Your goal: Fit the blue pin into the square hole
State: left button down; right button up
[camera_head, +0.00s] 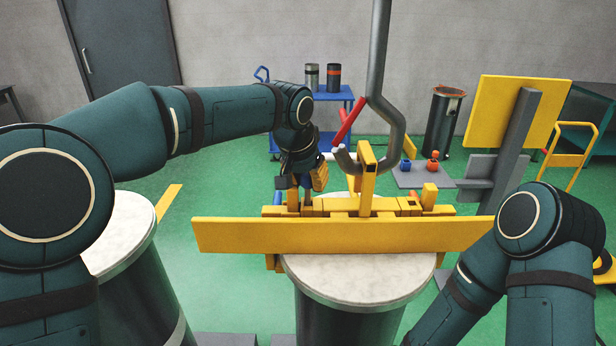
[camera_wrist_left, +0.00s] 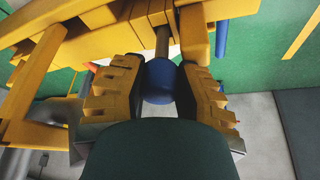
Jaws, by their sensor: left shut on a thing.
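My left gripper (camera_head: 306,182) is shut on the blue pin, just above the left end of the yellow fixture (camera_head: 340,235). In the left wrist view the blue pin (camera_wrist_left: 160,82) has a round blue head between the yellow fingers (camera_wrist_left: 160,98). Its grey shank (camera_wrist_left: 162,42) points at the yellow blocks and meets a gap between them. I cannot tell how deep the shank's end is. The square hole itself is hidden by the gripper and the blocks. My right gripper is out of view; only its arm shows at the lower right.
A grey hooked pipe (camera_head: 385,110) with a red part hangs close to the right of my left gripper. A grey plate (camera_head: 415,181) holds another blue piece (camera_head: 405,164) and an orange piece (camera_head: 433,161). A yellow panel (camera_head: 515,110) stands at right. A blue cart (camera_head: 345,95) is behind.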

pick_arm(q)
jog(key=shift+r+p, duration=1.8)
jog(key=shift+r, duration=1.95)
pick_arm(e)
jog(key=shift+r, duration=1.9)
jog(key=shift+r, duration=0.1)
